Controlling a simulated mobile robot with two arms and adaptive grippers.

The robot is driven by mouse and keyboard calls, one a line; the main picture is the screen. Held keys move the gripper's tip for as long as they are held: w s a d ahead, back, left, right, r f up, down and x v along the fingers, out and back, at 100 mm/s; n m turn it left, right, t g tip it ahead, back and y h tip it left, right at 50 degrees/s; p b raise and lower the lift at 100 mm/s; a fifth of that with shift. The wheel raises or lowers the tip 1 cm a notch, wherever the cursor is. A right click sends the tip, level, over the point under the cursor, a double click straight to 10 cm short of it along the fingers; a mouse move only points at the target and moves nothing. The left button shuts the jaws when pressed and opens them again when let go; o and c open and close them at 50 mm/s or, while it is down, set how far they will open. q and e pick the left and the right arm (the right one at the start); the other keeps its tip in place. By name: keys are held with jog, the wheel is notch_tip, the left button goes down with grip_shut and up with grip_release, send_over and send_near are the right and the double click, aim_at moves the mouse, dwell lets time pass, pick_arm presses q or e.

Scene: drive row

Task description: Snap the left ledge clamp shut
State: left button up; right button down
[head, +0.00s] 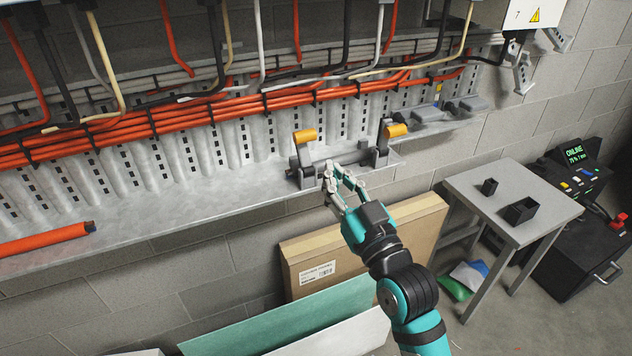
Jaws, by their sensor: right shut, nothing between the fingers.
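The left ledge clamp (304,162) is a dark grey fitting on the metal ledge (225,195), with an orange-gripped lever (305,135) standing up. The right ledge clamp (383,150) is a similar fitting with its orange grip (397,130) also raised. A grey cylindrical piece (345,157) lies between the two clamps. My right gripper (333,167) is shut and empty, its fingertips in front of and to the right of the left clamp, overlapping the grey piece in view. I cannot tell whether they touch it. My left gripper is not in view.
Orange cables (230,108) run along the tray behind the ledge. An orange tube (45,240) lies on the ledge at left. A cardboard box (410,225) stands below, behind my right arm.

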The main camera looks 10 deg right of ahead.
jog(key=s+d+f+t+b, duration=0.1)
jog(key=s+f+b, duration=0.1)
jog(key=b, duration=0.1)
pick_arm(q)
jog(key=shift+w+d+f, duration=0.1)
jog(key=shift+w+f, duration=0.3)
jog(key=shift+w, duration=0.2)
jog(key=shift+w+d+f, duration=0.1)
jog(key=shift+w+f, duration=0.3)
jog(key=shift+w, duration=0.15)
pick_arm(e)
notch_tip(320, 180, up, 3)
send_over(306, 152)
jog(key=s+d, duration=0.2)
jog(key=s, duration=0.3)
jog(key=shift+w+a+r+t, duration=0.1)
jog(key=shift+a+r+t, duration=0.1)
jog(key=shift+t, duration=0.2)
